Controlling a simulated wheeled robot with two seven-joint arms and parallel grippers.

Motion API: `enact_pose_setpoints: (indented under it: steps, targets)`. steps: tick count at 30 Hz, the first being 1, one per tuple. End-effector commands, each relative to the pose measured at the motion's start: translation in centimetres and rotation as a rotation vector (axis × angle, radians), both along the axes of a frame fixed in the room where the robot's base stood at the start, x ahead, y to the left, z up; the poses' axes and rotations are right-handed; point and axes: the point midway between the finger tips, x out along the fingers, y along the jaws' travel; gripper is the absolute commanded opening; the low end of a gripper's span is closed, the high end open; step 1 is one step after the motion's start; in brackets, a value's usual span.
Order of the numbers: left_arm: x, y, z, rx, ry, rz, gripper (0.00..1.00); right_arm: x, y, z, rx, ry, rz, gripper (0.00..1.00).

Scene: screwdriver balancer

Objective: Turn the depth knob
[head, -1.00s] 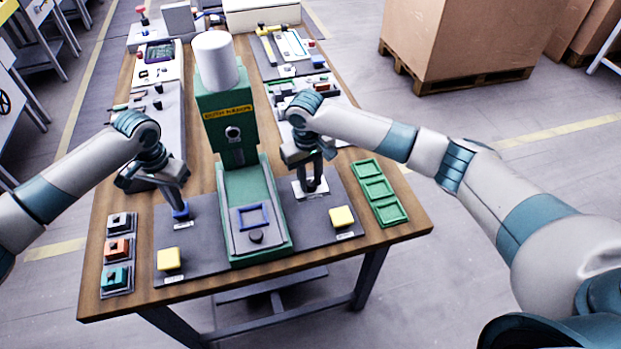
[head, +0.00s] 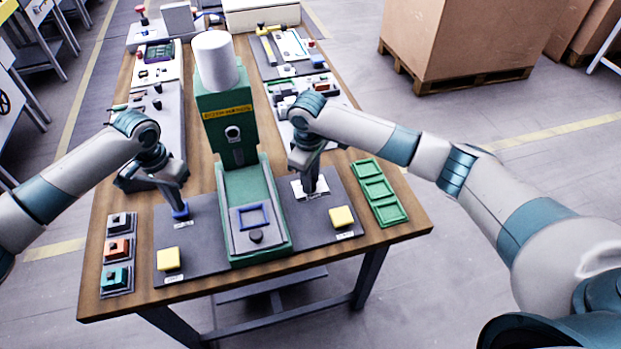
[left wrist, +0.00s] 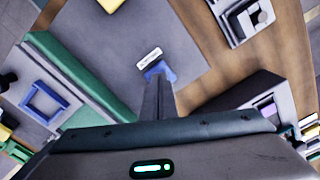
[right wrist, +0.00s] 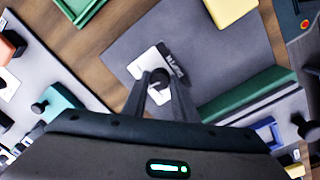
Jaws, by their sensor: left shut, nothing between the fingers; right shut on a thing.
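The depth knob (right wrist: 157,78) is a small dark knob on a white plate (right wrist: 148,66) with a printed label, on the grey pad right of the green machine. My right gripper (right wrist: 160,84) is shut on the knob, pointing down; in the head view the gripper (head: 310,188) hides most of the knob. My left gripper (head: 179,207) is shut and empty, its tips down at a small blue part (head: 181,214) on the left grey pad. The blue part also shows in the left wrist view (left wrist: 159,70), beside a white label; whether the tips touch it I cannot tell.
The green machine (head: 243,190) with a blue frame (head: 252,215) stands between the arms. A yellow block (head: 341,217) and green trays (head: 377,188) lie at right. Another yellow block (head: 168,260) and a rack of coloured parts (head: 117,249) lie at left.

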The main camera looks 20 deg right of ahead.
Motion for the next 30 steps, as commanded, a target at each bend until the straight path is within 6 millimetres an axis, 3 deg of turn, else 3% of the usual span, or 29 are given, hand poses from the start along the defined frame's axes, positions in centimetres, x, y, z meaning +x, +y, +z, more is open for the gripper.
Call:
enact_pose_setpoints:
  steps: [9, 25, 26, 27, 30]
  targets:
    - [-0.02, 0.08, -0.1, 0.001, 0.0, 0.001, 0.0, 0.04, -0.07, 0.06, 0.0, -0.001, 0.164, 0.03]
    - [0.0, 0.09, -0.09, 0.001, 0.0, 0.001, 0.0, 0.05, -0.05, 0.07, 0.0, -0.002, 0.197, 0.03]
    - [0.0, 0.09, -0.09, 0.002, 0.0, 0.001, 0.0, 0.05, -0.05, 0.07, 0.0, -0.002, 0.197, 0.33]
    - [0.0, 0.09, -0.09, 0.001, 0.0, 0.001, 0.0, 0.05, -0.04, 0.07, 0.0, -0.002, 0.197, 0.42]
    - [-0.01, 0.09, -0.09, 0.001, 0.0, 0.001, 0.0, 0.04, -0.04, 0.05, 0.0, -0.002, 0.197, 0.44]
